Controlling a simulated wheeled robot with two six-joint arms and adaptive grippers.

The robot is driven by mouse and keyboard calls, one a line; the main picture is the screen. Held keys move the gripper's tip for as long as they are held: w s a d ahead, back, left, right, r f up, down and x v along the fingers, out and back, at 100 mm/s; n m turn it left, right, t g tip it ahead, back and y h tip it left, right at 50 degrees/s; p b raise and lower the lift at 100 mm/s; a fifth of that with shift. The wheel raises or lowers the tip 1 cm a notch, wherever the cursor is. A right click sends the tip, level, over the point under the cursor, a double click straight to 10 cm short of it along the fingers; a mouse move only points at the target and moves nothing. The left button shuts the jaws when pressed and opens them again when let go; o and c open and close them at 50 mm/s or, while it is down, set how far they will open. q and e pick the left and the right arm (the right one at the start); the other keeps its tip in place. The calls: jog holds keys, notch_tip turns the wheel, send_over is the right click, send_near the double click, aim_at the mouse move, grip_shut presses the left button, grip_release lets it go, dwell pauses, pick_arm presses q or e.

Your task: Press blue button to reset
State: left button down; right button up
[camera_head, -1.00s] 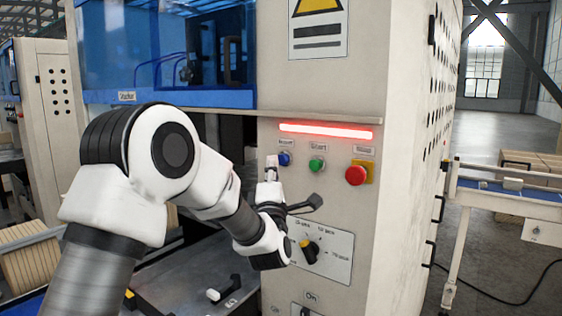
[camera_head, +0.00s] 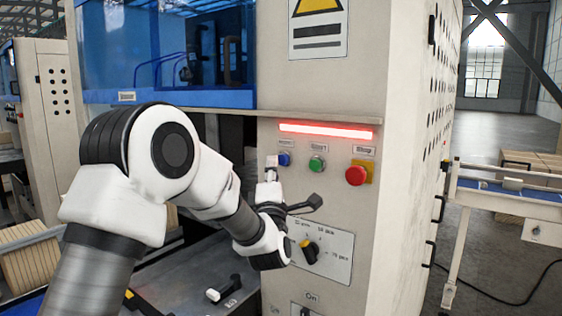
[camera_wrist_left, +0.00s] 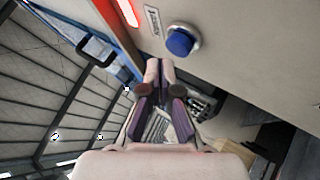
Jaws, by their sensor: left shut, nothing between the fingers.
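The blue button (camera_head: 284,159) sits on the beige machine front, under a small label, left of the green button. It also shows large in the left wrist view (camera_wrist_left: 181,41). My left gripper (camera_head: 271,161) is shut and empty, with its fingertips just left of the blue button in the head view. In the left wrist view my shut fingertips (camera_wrist_left: 160,66) are just below and left of the button, apart from it in the picture. The exact gap to the panel cannot be told. My right gripper is not in view.
A green button (camera_head: 317,164) and a red button (camera_head: 356,175) on a yellow plate are to the right. A red light bar (camera_head: 326,131) glows above. A rotary knob (camera_head: 309,251) is below. A conveyor (camera_head: 510,197) stands at the right.

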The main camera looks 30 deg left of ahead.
pick_arm(q)
jog(key=shift+w+b, duration=0.45)
jog(key=shift+w, duration=0.5)
dwell(0.8)
jog(key=shift+b, duration=0.35)
jog(key=shift+s+b, duration=0.75)
jog(key=shift+s, duration=0.2)
